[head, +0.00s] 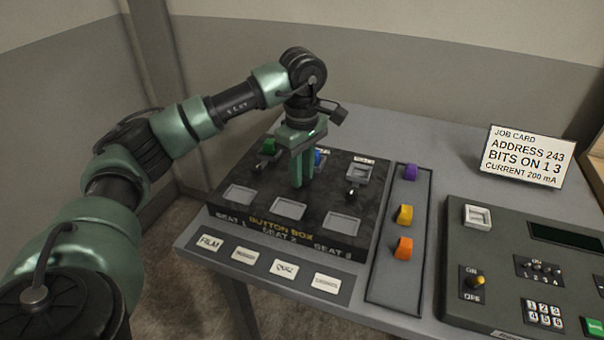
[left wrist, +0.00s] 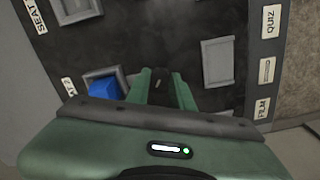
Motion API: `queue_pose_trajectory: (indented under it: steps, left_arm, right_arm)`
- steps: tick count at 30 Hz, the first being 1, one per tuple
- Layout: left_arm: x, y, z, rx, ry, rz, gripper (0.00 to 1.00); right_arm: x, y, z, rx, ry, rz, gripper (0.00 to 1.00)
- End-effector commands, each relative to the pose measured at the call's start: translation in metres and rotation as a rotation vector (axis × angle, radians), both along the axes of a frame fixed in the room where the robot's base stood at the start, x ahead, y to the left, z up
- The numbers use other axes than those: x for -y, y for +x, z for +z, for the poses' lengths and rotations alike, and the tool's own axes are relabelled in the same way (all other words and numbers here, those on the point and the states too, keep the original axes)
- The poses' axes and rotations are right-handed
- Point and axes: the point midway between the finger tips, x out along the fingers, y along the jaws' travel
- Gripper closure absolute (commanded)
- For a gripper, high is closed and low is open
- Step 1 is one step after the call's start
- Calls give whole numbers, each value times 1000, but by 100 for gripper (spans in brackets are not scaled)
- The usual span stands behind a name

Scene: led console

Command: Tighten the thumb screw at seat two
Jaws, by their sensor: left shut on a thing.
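The black button box (head: 232,210) lies on the table with three seats marked at its front edge. My left gripper (head: 302,184) points down at the middle column, seat two. Its fingers are shut on the dark thumb screw there, which they mostly hide; a bit of it shows between the fingers in the left wrist view (left wrist: 158,84). A blue button (head: 319,158) sits in the seat frame just behind the fingers, and beside them in the left wrist view (left wrist: 101,88). My right gripper is not in view.
A green button (head: 267,147) sits at seat one; the seat three frame (head: 359,173) looks empty, with a dark thumb screw (head: 352,193) before it. Purple (head: 410,172), yellow (head: 405,214) and orange (head: 403,248) buttons lie in a tray. A console (head: 470,255) and job card (head: 527,157) stand right.

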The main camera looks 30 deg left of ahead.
Motion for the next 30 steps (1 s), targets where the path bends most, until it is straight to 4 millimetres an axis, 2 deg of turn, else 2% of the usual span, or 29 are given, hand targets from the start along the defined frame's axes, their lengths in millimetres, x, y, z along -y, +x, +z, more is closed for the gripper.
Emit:
queue_pose_trajectory:
  steps: [1, 21, 30]
  left_arm:
    - [-2, 3, 5, 16, 0, -39, 100]
    - [-1, 3, 5, 15, 3, -660, 100]
    - [-1, 3, 6, 16, 3, -849, 100]
  right_arm:
    - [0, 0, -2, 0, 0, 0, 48]
    - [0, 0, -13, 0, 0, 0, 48]
    - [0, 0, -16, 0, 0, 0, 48]
